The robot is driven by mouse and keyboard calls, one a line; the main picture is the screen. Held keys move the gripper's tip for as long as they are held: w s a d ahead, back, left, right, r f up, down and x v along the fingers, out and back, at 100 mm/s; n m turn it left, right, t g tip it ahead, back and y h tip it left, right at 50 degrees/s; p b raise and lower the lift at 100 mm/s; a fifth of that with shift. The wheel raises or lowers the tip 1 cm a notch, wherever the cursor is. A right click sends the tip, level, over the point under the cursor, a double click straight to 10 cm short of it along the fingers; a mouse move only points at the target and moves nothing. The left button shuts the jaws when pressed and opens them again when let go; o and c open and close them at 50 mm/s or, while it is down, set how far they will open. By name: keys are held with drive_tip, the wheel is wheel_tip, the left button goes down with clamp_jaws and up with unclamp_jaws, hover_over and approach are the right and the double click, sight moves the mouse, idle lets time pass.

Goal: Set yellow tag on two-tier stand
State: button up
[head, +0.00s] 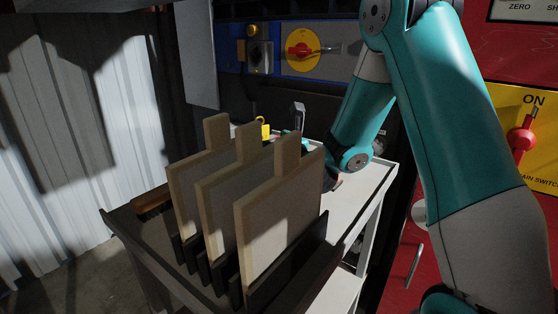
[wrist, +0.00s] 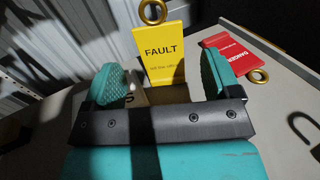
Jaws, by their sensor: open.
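The yellow tag (wrist: 160,42) reads FAULT and has a brass ring at its top. In the wrist view it faces me, looking upright, ahead of and between my fingers. My gripper (wrist: 165,78) is open, with one teal pad on each side of the tag's lower part; I cannot tell whether either touches it. A tan, box-like piece shows low between the fingers, mostly hidden. In the head view a small yellow piece (head: 265,130), likely the tag, shows behind the boards, which hide most of my gripper. I cannot make out the two-tier stand for certain.
A red DANGER tag (wrist: 232,56) with a brass ring lies to the right of the yellow tag. A dark hook-shaped piece (wrist: 303,130) is at the far right. Three upright boards (head: 268,222) stand in a dark rack at the table's front. A brush (head: 152,202) lies left of them.

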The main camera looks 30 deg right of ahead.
drive_tip(key=s+b, duration=0.2)
drive_tip(key=s, duration=0.2)
drive_tip(key=shift+f, duration=0.15)
drive_tip(key=shift+s, duration=0.35)
